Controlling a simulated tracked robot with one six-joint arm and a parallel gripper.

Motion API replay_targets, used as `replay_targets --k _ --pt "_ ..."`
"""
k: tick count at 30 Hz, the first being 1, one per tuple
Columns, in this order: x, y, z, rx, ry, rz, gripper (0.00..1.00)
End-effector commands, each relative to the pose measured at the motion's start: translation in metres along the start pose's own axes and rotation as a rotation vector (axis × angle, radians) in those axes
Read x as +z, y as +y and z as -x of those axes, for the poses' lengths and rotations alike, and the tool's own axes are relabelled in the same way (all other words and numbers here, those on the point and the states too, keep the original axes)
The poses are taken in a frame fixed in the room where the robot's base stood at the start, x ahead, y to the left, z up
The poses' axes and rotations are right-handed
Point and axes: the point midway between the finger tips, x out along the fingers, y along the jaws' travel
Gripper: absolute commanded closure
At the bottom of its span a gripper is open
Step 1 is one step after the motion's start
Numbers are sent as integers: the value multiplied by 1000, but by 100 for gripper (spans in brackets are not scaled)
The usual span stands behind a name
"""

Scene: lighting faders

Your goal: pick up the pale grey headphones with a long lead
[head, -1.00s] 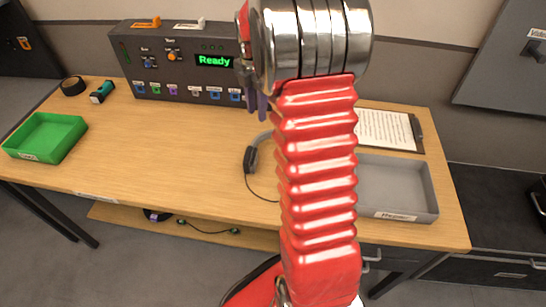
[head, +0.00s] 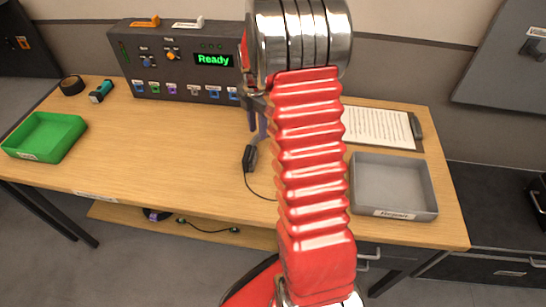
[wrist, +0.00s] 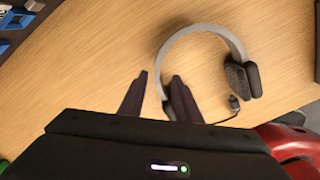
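The headphones have a pale grey band and dark ear cups. In the head view one ear cup (head: 250,157) shows left of my arm, with the thin dark lead curving below it; the rest is hidden by my arm. In the wrist view the headphones (wrist: 236,78) lie on the wooden bench, band arching upward and right of the fingers. My gripper (wrist: 159,75) is open, with dark fingers apart. Its right finger overlaps the left end of the headphones in that view; contact cannot be told. In the head view my gripper (head: 257,124) hangs just beyond the ear cup, partly hidden.
A control desk (head: 185,70) with a green "Ready" display stands at the back. A green tray (head: 68,150) is at the left, a grey tray (head: 430,196) at the right. A clipboard (head: 417,128) lies behind the grey tray. The bench's left middle is clear.

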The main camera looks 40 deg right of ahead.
Motion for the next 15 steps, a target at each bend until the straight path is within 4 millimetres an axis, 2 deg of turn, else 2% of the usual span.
replay_targets --k 8,15 --pt "0 0 -2 -1 0 -1 70" --pt "0 3 -28 -3 2 -1 70"
